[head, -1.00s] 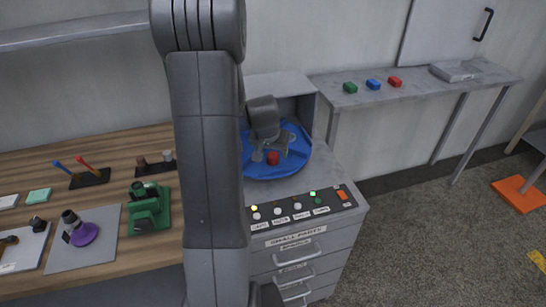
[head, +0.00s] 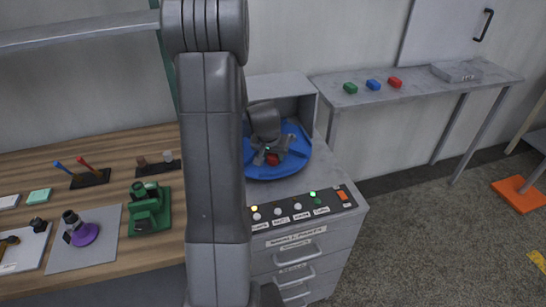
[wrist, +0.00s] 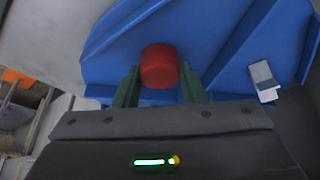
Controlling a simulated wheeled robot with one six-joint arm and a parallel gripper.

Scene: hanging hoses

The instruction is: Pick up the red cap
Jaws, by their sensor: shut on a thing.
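The red cap (wrist: 159,66) is a short rounded cylinder over the blue round tray (wrist: 112,55) in the wrist view. My gripper (wrist: 158,82) has one dark green finger on each side of it and is shut on it. In the head view the red cap (head: 273,160) shows partly between the fingers of my gripper (head: 272,154), low over the blue tray (head: 262,172). Whether the cap still touches the tray floor I cannot tell.
A small grey-white piece (wrist: 263,80) lies in the tray, right of the gripper. Blue divider walls cross the tray. A button panel (head: 300,208) stands in front of it. A wooden bench (head: 105,255) is left; a side table (head: 425,85) holds green, blue and red blocks.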

